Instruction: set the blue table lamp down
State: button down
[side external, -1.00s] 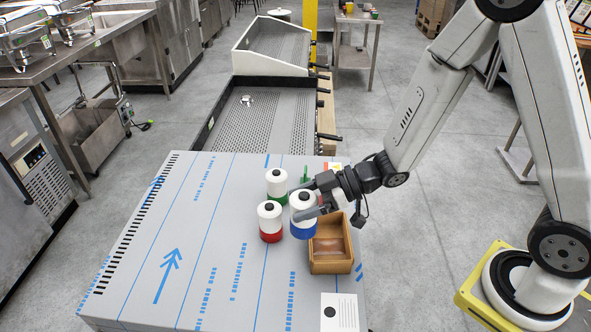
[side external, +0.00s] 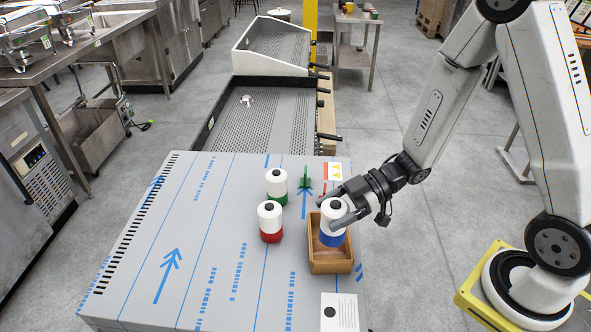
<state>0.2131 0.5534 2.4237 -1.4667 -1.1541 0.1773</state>
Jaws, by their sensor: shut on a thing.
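The blue table lamp (side external: 332,237), a white cylinder with a blue base band and a dark top cap, is upright at the wooden box (side external: 331,267). My gripper (side external: 335,212) is shut on its upper white part, reaching in from the right. The lamp overlaps the box opening in the picture; whether its base touches the box floor I cannot tell. The box stands near the right edge of the steel worktop (side external: 205,240).
A similar lamp with a red base (side external: 270,222) stands left of the box, and one with a green base (side external: 277,187) stands behind it. A white card (side external: 340,312) lies at the front right. The left of the worktop is clear.

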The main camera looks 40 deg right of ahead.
aim_at(321, 241)
jog(key=shift+f, duration=1.6)
jog(key=shift+f, duration=2)
grip_release()
jog(key=shift+f, duration=0.15)
jog(key=shift+r, duration=0.2)
jog(key=v, duration=1.2)
jog(key=shift+f, duration=0.1)
